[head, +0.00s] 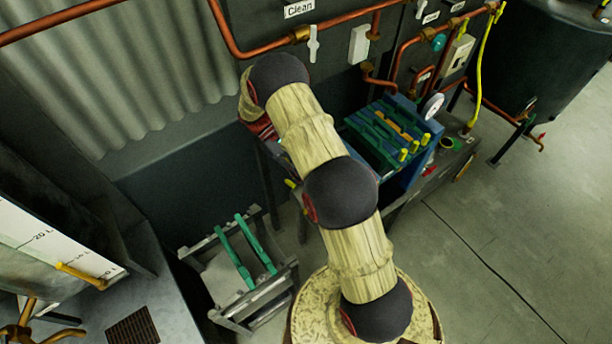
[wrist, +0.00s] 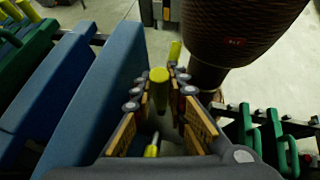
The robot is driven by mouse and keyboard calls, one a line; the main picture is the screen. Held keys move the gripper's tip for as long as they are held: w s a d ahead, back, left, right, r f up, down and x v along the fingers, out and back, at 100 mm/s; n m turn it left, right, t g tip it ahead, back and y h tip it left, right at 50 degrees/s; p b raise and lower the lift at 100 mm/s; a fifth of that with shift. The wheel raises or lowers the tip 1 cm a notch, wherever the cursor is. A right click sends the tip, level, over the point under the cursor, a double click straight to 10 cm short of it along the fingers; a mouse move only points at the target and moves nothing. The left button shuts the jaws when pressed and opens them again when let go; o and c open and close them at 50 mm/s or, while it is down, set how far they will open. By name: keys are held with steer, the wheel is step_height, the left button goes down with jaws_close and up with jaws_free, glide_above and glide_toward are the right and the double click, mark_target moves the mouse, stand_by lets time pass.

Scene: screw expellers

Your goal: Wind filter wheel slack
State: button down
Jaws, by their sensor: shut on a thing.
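The filter press stands right of my arm in the head view, with green and blue plates (head: 378,140) packed in a blue frame. In the wrist view a thick blue slab (wrist: 95,95) lies left of my gripper. My gripper (wrist: 158,100) is shut on a yellow-tipped handle (wrist: 158,76), which stands between its tan-padded fingers. More yellow tips show beyond it (wrist: 175,50) and below it (wrist: 152,146); they look like handles of the same wheel. The wheel's hub is hidden. In the head view my arm covers the gripper and most of the wheel; a yellow tip (head: 291,184) shows beside the arm.
A grey rack (head: 262,292) with two green bars stands on the floor to the left; green handles (wrist: 283,140) show at right in the wrist view. Copper pipes (head: 225,30) run along the wall behind. Open floor (head: 500,240) lies to the right.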

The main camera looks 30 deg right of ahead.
steer(key=shift+w, duration=0.2)
steer(key=c, duration=1.8)
jaws_free()
steer(key=shift+o, duration=0.2)
steer(key=shift+r, duration=0.1)
step_height(320, 180, up, 10)
steer(key=shift+f, duration=0.1)
